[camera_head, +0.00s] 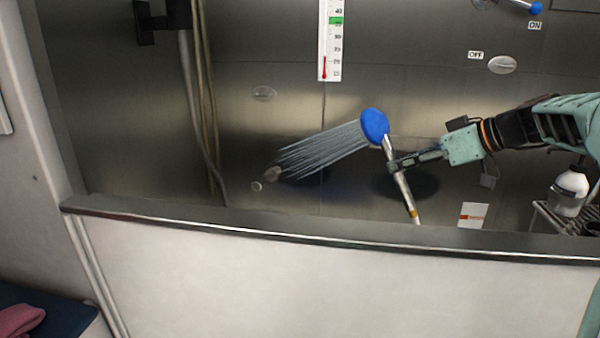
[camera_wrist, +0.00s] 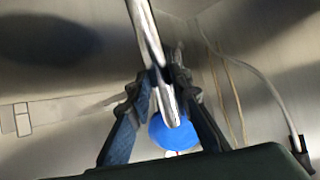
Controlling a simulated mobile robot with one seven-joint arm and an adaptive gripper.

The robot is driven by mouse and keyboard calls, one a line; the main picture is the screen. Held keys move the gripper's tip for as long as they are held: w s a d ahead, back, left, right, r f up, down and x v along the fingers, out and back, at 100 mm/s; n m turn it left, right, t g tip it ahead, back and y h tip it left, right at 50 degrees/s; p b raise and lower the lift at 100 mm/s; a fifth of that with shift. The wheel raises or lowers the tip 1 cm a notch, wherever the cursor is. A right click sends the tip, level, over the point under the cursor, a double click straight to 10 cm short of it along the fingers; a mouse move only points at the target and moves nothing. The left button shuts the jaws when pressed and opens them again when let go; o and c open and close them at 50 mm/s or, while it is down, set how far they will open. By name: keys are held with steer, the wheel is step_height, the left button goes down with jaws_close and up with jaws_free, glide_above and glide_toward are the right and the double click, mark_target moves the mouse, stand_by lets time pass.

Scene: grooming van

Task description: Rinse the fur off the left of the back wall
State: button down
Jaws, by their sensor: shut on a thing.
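My gripper (camera_head: 394,165) is shut on the silver handle of the shower head (camera_head: 375,125), in front of the back wall (camera_head: 330,110). The blue head sits at the handle's upper end. Water sprays from it down and to the left, ending close to a greyish tuft (camera_head: 272,173), probably fur, low on the wall's left. In the wrist view the fingers (camera_wrist: 166,88) grip the handle, with the blue head (camera_wrist: 173,134) beyond.
The tub's front rim (camera_head: 330,233) runs across below my gripper. A hose and cords (camera_head: 190,100) hang at the left. A thermometer strip (camera_head: 330,40) is on the wall. A blue-tipped lever (camera_head: 535,8) is near the ON label. A white-topped bottle (camera_head: 570,190) stands in a rack at right.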

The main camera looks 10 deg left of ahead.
mark_target(375, 136)
steer(key=shift+a, duration=0.25)
steer(key=shift+d, duration=0.1)
steer(key=shift+d, duration=0.55)
steer(key=shift+a+r, duration=0.1)
steer(key=a+r, duration=0.1)
steer(key=a, duration=0.1)
steer(key=a+r+p, duration=0.1)
steer(key=a+r, duration=0.1)
steer(key=a, duration=0.1)
steer(key=a+r, duration=0.2)
steer(key=shift+a+r+p, duration=0.2)
steer(key=shift+a+p, duration=0.05)
steer(key=shift+p, duration=0.05)
steer(key=shift+d+f+b, duration=0.2)
steer(key=shift+f+b, duration=0.6)
steer(key=shift+f, duration=1.95)
steer(key=shift+d, duration=0.1)
